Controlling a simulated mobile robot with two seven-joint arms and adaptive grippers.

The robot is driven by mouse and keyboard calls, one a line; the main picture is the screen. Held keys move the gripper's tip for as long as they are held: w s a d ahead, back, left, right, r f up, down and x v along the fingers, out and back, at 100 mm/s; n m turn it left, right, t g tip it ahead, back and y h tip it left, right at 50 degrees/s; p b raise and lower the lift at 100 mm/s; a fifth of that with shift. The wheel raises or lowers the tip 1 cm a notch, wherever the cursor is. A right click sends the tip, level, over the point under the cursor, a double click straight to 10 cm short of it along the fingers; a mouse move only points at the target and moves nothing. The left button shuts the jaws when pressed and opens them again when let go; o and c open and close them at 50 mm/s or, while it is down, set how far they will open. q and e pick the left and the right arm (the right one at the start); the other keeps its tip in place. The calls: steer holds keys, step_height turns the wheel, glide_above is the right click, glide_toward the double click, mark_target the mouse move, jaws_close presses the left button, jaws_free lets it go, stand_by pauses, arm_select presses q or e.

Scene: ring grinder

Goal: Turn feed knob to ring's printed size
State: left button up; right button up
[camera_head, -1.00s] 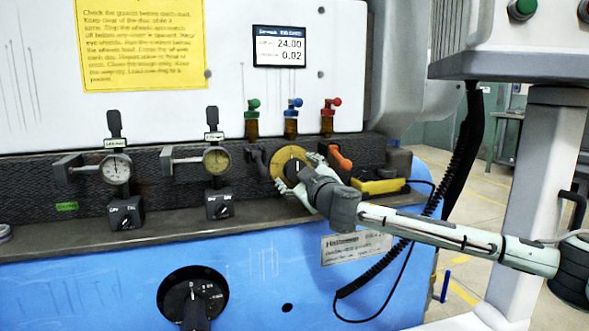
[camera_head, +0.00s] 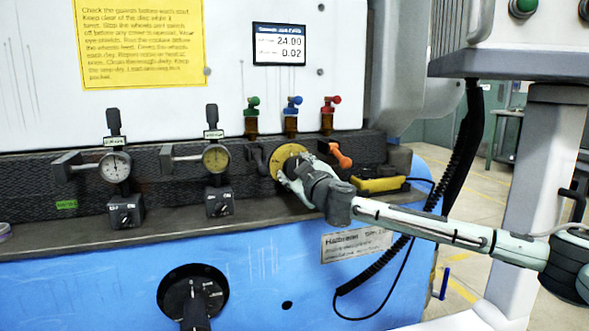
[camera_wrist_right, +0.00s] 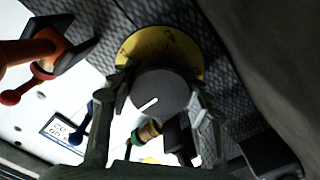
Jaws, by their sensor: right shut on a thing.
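The feed knob (camera_wrist_right: 162,92) is a dark round knob with a white pointer line, in front of a yellow dial plate (camera_head: 284,154) on the grey machine ledge. In the head view my right gripper (camera_head: 292,172) covers most of the knob. In the right wrist view my right gripper (camera_wrist_right: 162,98) has its fingers on both sides of the knob, shut on it. A display (camera_head: 279,45) above reads 24.00 and 0.02. A ring is not clearly seen; a small pale round thing (camera_head: 4,231) is cut off at the left edge. My left gripper is not in view.
An orange-handled lever (camera_head: 340,155) is just right of the dial. Green, blue and red valves (camera_head: 291,115) stand above it. A yellow box (camera_head: 380,185) lies on the ledge to the right. Two dial gauges (camera_head: 215,158) are to the left.

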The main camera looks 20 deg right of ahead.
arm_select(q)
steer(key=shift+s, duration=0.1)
arm_select(e)
steer(key=shift+f, duration=0.15)
steer(key=shift+m, duration=0.3)
steer(key=shift+f+m+b, duration=0.1)
steer(key=shift+m+b, duration=0.5)
steer(key=shift+m, duration=2)
steer(key=shift+r+m, duration=0.2)
steer(key=shift+m, duration=1)
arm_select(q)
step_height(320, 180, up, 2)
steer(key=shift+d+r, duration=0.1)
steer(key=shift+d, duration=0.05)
